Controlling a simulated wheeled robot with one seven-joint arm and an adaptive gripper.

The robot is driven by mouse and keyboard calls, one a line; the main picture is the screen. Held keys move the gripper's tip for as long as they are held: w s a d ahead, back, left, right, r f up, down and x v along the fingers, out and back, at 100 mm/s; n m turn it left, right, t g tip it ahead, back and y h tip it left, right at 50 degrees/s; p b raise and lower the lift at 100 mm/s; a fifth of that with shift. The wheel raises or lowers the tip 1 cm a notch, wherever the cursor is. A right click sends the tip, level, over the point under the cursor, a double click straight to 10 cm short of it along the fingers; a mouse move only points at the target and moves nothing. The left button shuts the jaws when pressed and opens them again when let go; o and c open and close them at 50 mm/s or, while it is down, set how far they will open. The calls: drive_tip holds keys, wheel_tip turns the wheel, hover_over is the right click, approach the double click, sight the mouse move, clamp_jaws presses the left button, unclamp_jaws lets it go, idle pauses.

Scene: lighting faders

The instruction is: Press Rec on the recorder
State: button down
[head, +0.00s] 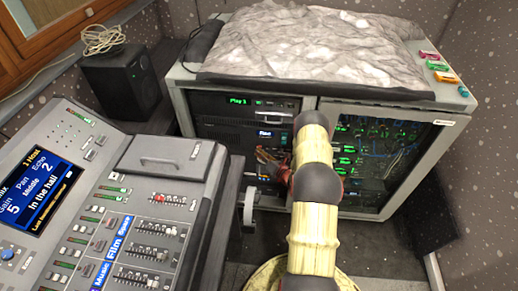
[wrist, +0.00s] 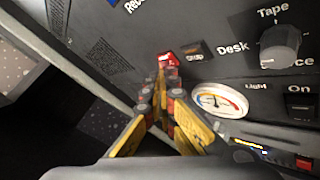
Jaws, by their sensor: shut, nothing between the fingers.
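The recorder (wrist: 225,70) is a dark grey panel filling much of the wrist view. A small red button (wrist: 167,58) sits on it at the upper middle, beside a brownish button labelled Stop (wrist: 195,51). The red button's own label is too small to read. In the head view my gripper (head: 266,158) is at the front of the rack, partly hidden by my arm.
A Tape/Desk knob (wrist: 280,45), a round meter (wrist: 219,103) and an On switch (wrist: 301,106) are on the panel's right. The rack (head: 312,101) carries a crumpled grey cover (head: 310,45). A fader desk (head: 190,185) stands at the left, close to my arm; a speaker (head: 120,82) is behind it.

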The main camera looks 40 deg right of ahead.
drive_tip(key=shift+s, duration=0.1)
idle(0.3)
drive_tip(key=shift+s+a, duration=0.4)
drive_tip(key=shift+a, duration=0.15)
drive_tip(key=shift+a+p, duration=0.1)
drive_tip(key=shift+p, duration=0.2)
drive_tip(key=shift+s+a+p, duration=0.7)
drive_tip(key=shift+s+a, duration=0.9)
drive_tip(key=shift+a, duration=0.2)
